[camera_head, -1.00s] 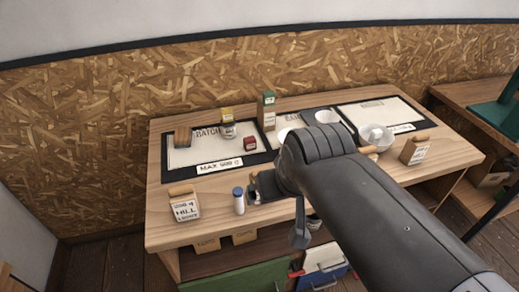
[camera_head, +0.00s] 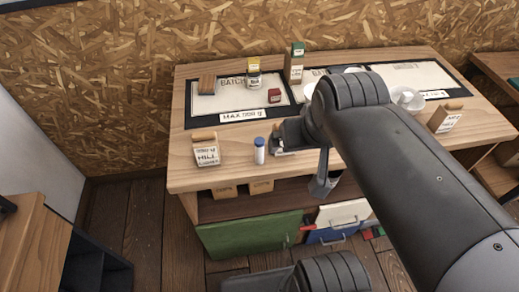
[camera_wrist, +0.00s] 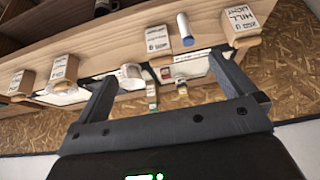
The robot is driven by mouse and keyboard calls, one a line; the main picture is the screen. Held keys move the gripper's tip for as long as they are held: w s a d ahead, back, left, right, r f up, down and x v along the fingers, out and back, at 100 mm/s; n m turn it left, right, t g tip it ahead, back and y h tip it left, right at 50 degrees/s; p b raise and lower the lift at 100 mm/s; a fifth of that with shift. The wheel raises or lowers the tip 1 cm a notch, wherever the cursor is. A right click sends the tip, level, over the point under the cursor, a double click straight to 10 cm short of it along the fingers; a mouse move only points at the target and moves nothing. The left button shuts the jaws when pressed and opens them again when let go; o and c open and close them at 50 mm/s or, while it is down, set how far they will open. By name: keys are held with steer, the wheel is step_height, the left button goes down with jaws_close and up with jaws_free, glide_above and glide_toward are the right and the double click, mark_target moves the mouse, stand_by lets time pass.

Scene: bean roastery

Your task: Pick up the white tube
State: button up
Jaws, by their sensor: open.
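The white tube (camera_head: 259,151) stands upright near the front edge of the wooden table, with a blue cap on top. It also shows in the wrist view (camera_wrist: 186,32), beyond the fingertips and nearer the right finger. My gripper (camera_wrist: 163,68) is open, its two fingers wide apart with nothing held between them. In the head view my gripper (camera_head: 287,138) is just right of the tube, mostly hidden by my own arm. I cannot tell its exact height over the table.
A label block marked HILL (camera_head: 206,149) stands left of the tube. Another block (camera_wrist: 156,39) is beside the tube, mostly hidden in the head view.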

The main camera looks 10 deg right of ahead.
steer(key=shift+c, duration=0.3)
steer(key=c, duration=1)
steer(key=shift+w, duration=0.1)
steer(key=m+g, duration=0.5)
glide_above(259, 152)
steer(key=w+d, duration=0.1)
steer(key=f, duration=1)
steer(key=shift+w, duration=0.2)
steer(key=shift+w+a+f+g, duration=0.1)
steer(key=shift+f+g, duration=0.2)
step_height(259, 152, down, 5)
steer(key=shift+r, duration=0.15)
steer(key=shift+a+f, duration=0.2)
steer(key=shift+f, duration=2.85)
